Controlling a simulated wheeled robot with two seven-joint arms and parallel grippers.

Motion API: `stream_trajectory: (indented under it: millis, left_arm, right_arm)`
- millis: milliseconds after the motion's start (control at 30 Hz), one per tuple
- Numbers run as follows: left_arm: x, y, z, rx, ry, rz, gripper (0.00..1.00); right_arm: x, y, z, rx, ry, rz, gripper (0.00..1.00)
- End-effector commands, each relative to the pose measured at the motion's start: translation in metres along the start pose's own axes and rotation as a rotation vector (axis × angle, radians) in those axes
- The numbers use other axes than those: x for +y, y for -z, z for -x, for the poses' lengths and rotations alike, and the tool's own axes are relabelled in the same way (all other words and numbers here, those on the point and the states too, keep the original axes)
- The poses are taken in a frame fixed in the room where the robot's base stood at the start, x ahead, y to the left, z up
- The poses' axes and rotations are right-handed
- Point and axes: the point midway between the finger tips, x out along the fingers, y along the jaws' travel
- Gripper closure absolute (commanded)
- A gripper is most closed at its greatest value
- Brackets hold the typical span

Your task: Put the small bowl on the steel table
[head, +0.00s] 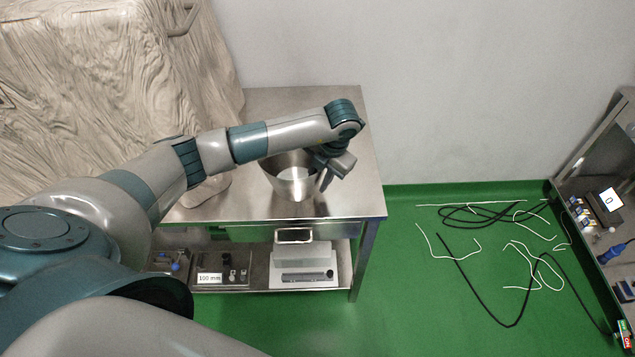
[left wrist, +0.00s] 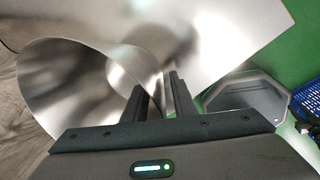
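The small bowl (head: 287,183) is a shiny steel vessel at the front right part of the steel table (head: 345,202). It looks upright, and I cannot tell whether its base touches the top. My left gripper (head: 324,180) points down at the bowl's right side. In the left wrist view the bowl (left wrist: 60,85) fills the left, and its wall reaches the space by the fingers. My right gripper is out of view.
A lower shelf holds a white box (head: 300,262) and small dark fixtures. A crumpled beige sheet (head: 90,90) covers the left. Black and white cables (head: 490,215) lie on the green floor at right. A grey octagonal tray (left wrist: 248,97) and blue basket (left wrist: 308,98) show in the wrist view.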

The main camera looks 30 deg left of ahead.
Motion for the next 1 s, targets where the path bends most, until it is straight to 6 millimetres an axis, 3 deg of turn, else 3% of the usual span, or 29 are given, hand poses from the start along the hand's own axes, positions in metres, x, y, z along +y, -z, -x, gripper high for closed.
stream_trajectory:
  millis: [400, 500, 733, 1000]
  left_arm:
    - [-0.001, -0.001, 0.072, -0.005, -0.001, 0.000, 0.75]
    - [0.001, -0.001, 0.089, -0.004, -0.002, -0.001, 0.75]
    - [0.000, 0.000, 0.103, -0.001, -0.001, 0.001, 0.75]
    - [0.000, 0.000, 0.105, 0.000, -0.001, 0.001, 0.75]
  right_arm:
    - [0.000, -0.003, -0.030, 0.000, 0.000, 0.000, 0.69]
    - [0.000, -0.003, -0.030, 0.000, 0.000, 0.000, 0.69]
    - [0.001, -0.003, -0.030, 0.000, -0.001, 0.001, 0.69]
    - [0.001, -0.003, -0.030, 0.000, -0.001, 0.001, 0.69]
